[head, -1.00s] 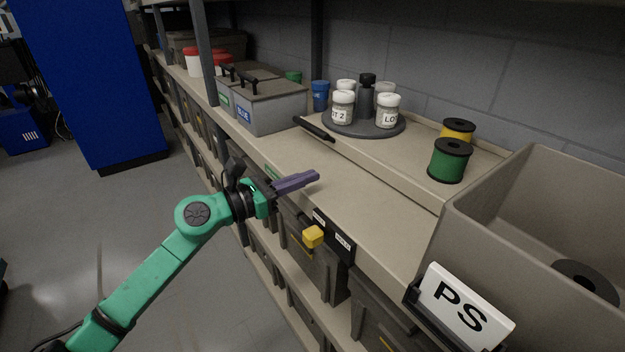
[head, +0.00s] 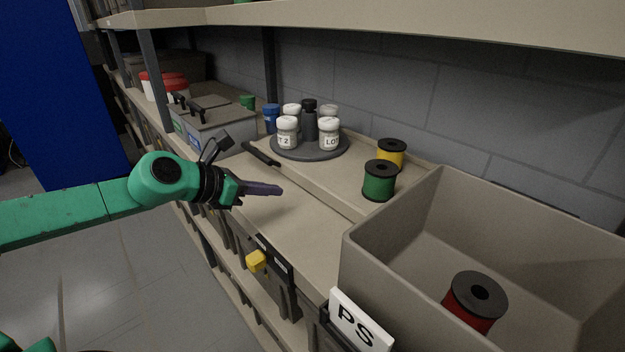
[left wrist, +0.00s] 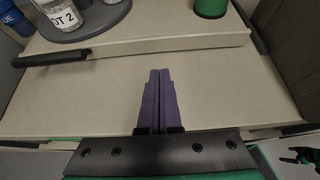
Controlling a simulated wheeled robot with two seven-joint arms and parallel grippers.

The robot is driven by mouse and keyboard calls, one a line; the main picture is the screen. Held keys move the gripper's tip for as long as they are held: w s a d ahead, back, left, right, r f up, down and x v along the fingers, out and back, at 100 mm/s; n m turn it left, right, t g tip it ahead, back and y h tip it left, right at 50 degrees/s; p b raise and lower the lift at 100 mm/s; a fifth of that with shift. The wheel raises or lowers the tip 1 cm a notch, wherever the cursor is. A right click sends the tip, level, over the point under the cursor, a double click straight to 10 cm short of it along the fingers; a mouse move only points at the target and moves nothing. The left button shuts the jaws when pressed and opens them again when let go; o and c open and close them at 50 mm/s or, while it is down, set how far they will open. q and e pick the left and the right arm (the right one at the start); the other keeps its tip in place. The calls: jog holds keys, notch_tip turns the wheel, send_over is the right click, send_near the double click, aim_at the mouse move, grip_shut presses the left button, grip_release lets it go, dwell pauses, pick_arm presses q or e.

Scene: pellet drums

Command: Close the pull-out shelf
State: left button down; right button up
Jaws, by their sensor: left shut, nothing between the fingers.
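The pull-out shelf (head: 333,177) is a beige raised board on the rack's deck, with a low front lip. It bears a grey turntable with jars and two spools. A black bar handle (head: 260,153) is at its left end; it also shows in the left wrist view (left wrist: 50,58), with another dark handle (left wrist: 250,28) at the right. My left gripper (head: 279,190), with purple fingers, is shut and empty over the bare deck in front of the lip. In the left wrist view its fingertips (left wrist: 160,72) point at the lip, apart from it. My right gripper (left wrist: 303,156) seems to show small at the lower right.
A large beige bin (head: 390,215) labelled PS, with a red spool inside, stands on the right. A grey lidded box (head: 215,125) stands on the left. A yellow knob (head: 256,261) sticks out below the deck edge. An upper shelf (head: 450,25) hangs overhead.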

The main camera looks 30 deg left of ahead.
aim_at(316, 186)
pick_arm(q)
jog(key=p+x, duration=0.2)
jog(key=x, duration=0.1)
jog(key=shift+w+d, duration=0.2)
jog(key=shift+w, duration=0.15)
jog(key=w+p, duration=0.1)
jog(key=p, duration=0.1)
jog(key=w+d+p, duration=0.1)
jog(key=w+p, duration=0.2)
jog(key=p, duration=0.1)
jog(key=shift+w+d+f+p, duration=0.25)
jog(key=shift+w+f+p, duration=0.05)
jog(key=shift+w+f, duration=0.1)
jog(key=shift+w+d+f+p, duration=0.15)
jog(key=shift+w+f+p, duration=0.15)
jog(key=shift+w, duration=0.15)
jog(key=shift+f, duration=0.15)
jog(key=shift+w, duration=0.1)
